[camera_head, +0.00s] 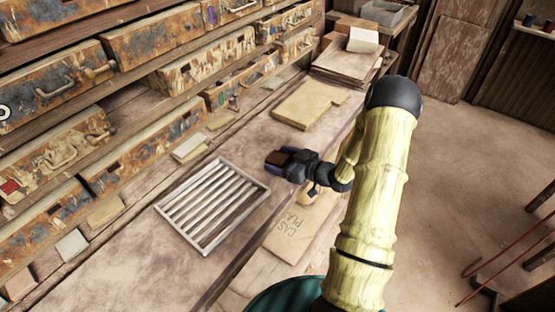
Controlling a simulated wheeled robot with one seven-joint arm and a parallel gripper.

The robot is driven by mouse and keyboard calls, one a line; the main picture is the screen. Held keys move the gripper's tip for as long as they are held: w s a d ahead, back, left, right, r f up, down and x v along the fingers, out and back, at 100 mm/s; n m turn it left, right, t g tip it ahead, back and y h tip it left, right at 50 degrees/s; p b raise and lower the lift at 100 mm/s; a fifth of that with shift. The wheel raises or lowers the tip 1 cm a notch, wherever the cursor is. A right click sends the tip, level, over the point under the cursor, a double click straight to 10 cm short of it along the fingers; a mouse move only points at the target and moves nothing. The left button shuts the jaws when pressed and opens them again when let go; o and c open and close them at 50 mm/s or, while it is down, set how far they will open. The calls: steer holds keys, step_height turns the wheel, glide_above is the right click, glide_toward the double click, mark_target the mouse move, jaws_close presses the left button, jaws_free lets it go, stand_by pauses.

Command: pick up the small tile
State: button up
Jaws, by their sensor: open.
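Several small flat tiles lie along the back of the bench, under the drawers. They include a pale tile (189,149), a tan tile (105,212) and a grey tile (71,245). I cannot tell which one is the task's small tile. My gripper (277,160) is dark and open, over the bench just right of the metal rack. It is apart from these tiles. A reddish-brown patch shows at its end; I cannot tell whether it is part of the gripper or something beneath it. The fingertips are too small to make out clearly.
A slatted metal rack (212,205) lies on the bench (130,255). Worn drawers with handles (60,80) line the back. Flat tan sheets (309,104) lie beyond my gripper, and a lettered paper sack (298,228) lies at the front. The floor at right is mostly clear.

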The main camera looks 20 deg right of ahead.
mark_target(282, 160)
steer(key=c, duration=1.1)
steer(key=shift+r, duration=0.1)
step_height(282, 160, up, 10)
steer(key=shift+f, duration=0.1)
